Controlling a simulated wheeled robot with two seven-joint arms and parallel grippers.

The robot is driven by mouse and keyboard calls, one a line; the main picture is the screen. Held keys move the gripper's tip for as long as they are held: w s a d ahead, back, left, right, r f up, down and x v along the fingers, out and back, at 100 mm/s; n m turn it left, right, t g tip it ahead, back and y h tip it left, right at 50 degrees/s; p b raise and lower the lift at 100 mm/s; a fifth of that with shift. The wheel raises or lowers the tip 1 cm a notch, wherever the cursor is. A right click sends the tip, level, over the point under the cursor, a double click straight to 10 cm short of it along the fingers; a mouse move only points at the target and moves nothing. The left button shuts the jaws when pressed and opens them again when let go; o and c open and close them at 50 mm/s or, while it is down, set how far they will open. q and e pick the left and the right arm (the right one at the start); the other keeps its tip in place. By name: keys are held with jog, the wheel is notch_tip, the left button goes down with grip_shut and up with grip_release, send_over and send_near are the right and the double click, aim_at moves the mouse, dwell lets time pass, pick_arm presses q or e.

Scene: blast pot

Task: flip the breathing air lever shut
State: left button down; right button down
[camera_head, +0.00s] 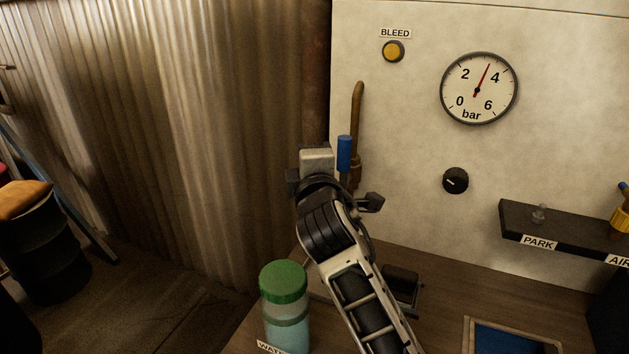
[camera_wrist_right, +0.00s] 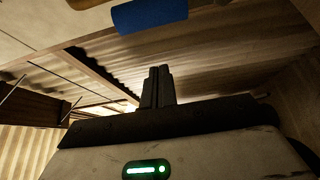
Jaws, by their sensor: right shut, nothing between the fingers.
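The blue lever handle (camera_head: 344,153) stands upright beside a brown pipe (camera_head: 356,130) on the left part of the pale panel. I take it for the breathing air lever; no label shows on it. My right gripper (camera_wrist_right: 157,86) is shut and empty. In the head view its hand is just left of the handle and partly in front of its lower end; the fingertips are hard to make out. In the right wrist view the blue handle (camera_wrist_right: 150,14) lies beyond the fingertips, with a visible gap between. The lever's pivot is not clearly seen. My left gripper is out of view.
The panel carries a BLEED button (camera_head: 393,51), a bar gauge (camera_head: 479,88) reading between 2 and 4, and a black knob (camera_head: 455,180). A dark shelf (camera_head: 565,232) juts out at right. A green-lidded bottle (camera_head: 285,305) stands on the bench beside my right arm.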

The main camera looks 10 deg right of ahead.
aim_at(346, 162)
jog(key=d, duration=0.4)
jog(key=shift+w, duration=0.25)
